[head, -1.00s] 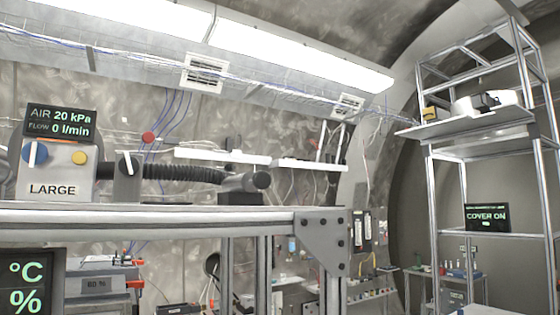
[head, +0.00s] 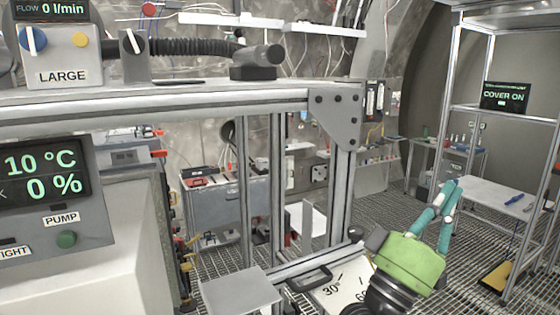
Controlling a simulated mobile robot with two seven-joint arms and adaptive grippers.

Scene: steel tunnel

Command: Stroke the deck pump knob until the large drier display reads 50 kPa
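The large drier (head: 62,76) stands on the rail at the upper left, with a blue dial and a yellow button. Its display (head: 52,10) is cut by the top edge; only FLOW 0 l/min can be read, and the pressure line is out of view.
A panel display (head: 40,172) above the knob reads 10 °C and 0 %. A shelf rack (head: 490,190) stands at the right. Grated floor lies below.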

